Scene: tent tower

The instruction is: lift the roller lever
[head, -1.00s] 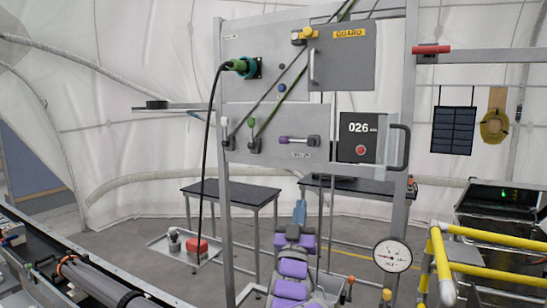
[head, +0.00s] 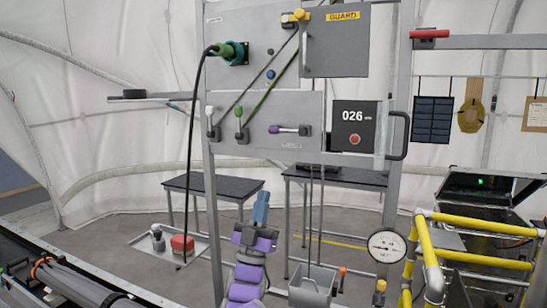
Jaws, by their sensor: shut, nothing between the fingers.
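The metal panel (head: 320,103) on the upright frame carries two upright levers, one with a white knob (head: 209,112) and one with a green knob (head: 239,112). A lever with a purple handle (head: 276,129) lies level to their right, above a small label too small to read. No readable label tells me which is the roller lever. My gripper (head: 262,195), light blue at the end of my purple arm, is shut and empty. It points up, below the panel in the picture and apart from all the levers.
A guard door (head: 335,45) and a black 026 box (head: 354,130) with a grey handle sit right of the levers. A black cable (head: 190,150) hangs at the left. Dark tables (head: 215,184) stand behind. A gauge (head: 387,246) and yellow rails (head: 470,222) are right.

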